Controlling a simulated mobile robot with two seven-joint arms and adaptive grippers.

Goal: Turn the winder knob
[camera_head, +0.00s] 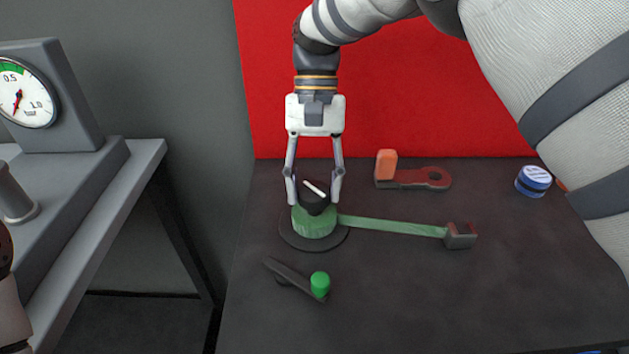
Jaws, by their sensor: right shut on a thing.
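The winder knob (314,199) is black with a white pointer line slanting down to the right. It sits on top of a green ribbed spool (313,223) on a dark round base (291,239) on the table. A green strap (390,226) runs from the spool to a small dark grey and red block (460,235) on the right. My right gripper (315,196) points straight down from above, its two fingers shut on the knob's left and right sides. My left arm shows only as a sliver at the lower left edge; its gripper is out of view.
A black lever with a green knob (320,284) lies in front of the spool. A red tool with an orange block (386,163) and a blue and white tin (534,180) stand behind. A gauge (25,92) stands on a grey table at left.

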